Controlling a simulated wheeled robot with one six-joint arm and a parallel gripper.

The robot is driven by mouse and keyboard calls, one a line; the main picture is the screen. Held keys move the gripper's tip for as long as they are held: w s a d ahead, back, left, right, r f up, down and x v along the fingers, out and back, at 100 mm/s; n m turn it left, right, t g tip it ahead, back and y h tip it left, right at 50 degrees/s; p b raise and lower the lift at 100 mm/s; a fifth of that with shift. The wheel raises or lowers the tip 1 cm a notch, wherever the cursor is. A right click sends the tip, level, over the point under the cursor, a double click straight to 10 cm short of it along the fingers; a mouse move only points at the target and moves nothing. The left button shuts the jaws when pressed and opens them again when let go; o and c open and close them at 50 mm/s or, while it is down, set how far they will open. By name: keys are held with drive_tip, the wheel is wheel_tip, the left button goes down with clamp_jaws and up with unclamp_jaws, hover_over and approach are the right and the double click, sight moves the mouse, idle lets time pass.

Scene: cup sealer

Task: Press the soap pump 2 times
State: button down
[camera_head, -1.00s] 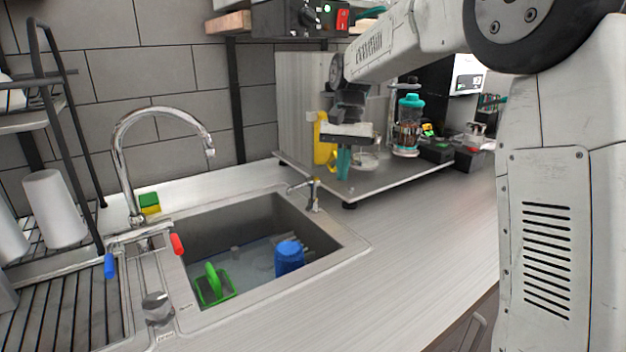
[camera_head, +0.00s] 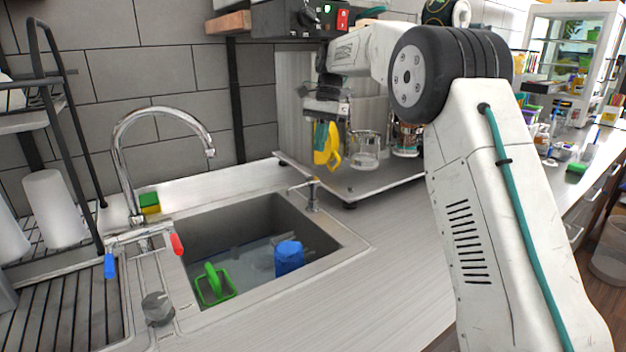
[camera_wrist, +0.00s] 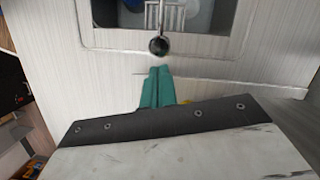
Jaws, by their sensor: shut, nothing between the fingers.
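The soap pump (camera_head: 312,194) stands upright at the right rear corner of the sink, with its spout reaching left over the basin. In the wrist view, its dark round top (camera_wrist: 158,45) and spout show just beyond my fingertips. My gripper (camera_wrist: 157,70) has its teal fingers shut together with nothing between them. The fingertips appear apart from the pump top.
The sink (camera_head: 325,238) holds a blue cup (camera_head: 289,258) and a green-handled item (camera_head: 213,284). The chrome faucet (camera_head: 120,150) arches at the left. The front counter is clear.

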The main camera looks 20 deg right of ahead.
sight(314, 178)
drive_tip(key=x, duration=0.6)
drive_tip(key=shift+f, duration=0.15)
drive_tip(key=shift+a+f, duration=0.1)
drive_tip(key=shift+f, duration=0.15)
drive_tip(key=shift+s, duration=0.1)
drive_tip(key=shift+f, duration=1.15)
drive_tip(key=d, duration=0.1)
drive_tip(key=w+d+r, duration=0.1)
drive_tip(key=shift+w+d+r, duration=0.15)
drive_tip(key=shift+w+d, duration=0.1)
drive_tip(key=shift+w, duration=0.05)
